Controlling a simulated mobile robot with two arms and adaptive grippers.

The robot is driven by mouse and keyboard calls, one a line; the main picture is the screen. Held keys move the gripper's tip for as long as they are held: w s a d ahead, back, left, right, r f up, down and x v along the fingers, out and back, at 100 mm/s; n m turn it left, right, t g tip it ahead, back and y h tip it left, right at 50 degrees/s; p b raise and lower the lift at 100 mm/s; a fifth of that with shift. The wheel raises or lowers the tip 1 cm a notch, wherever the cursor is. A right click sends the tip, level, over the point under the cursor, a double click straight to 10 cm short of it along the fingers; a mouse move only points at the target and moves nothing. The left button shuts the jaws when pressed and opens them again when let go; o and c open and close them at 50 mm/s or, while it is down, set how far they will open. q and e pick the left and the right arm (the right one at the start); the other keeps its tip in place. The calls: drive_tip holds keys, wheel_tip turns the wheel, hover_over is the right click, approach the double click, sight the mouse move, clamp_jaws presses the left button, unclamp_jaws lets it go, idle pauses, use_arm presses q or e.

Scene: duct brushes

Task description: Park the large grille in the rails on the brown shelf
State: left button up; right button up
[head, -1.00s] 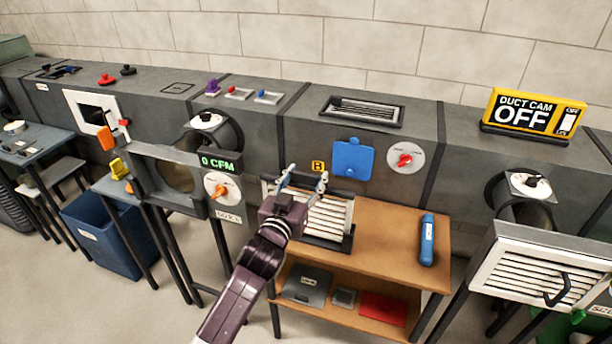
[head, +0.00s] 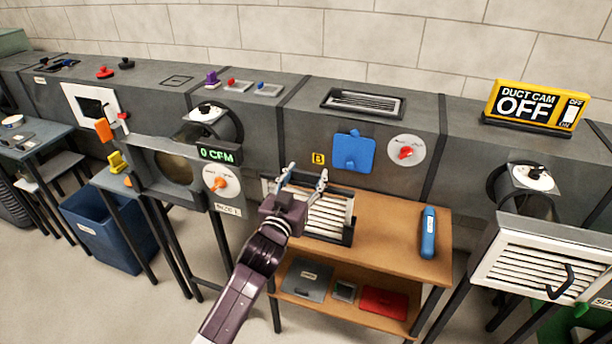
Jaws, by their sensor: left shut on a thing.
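The large grille (head: 329,213), a white louvered panel in a dark frame, stands tilted at the left part of the brown shelf (head: 385,228). My left gripper (head: 303,177) is at its upper edge and is shut on it. The gripper and forearm cover its left part. Dark rails (head: 326,238) show at the foot of the grille; I cannot tell whether it is fully seated in them. My right gripper is not in view.
A blue cylinder (head: 428,232) lies at the shelf's right side. The lower board holds a red item (head: 384,302) and grey items. The duct with a blue plate (head: 353,152) and red knob (head: 406,152) runs behind. Another white grille (head: 530,262) hangs at right.

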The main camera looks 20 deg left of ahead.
use_arm(q)
drive_tip(key=o, duration=1.5)
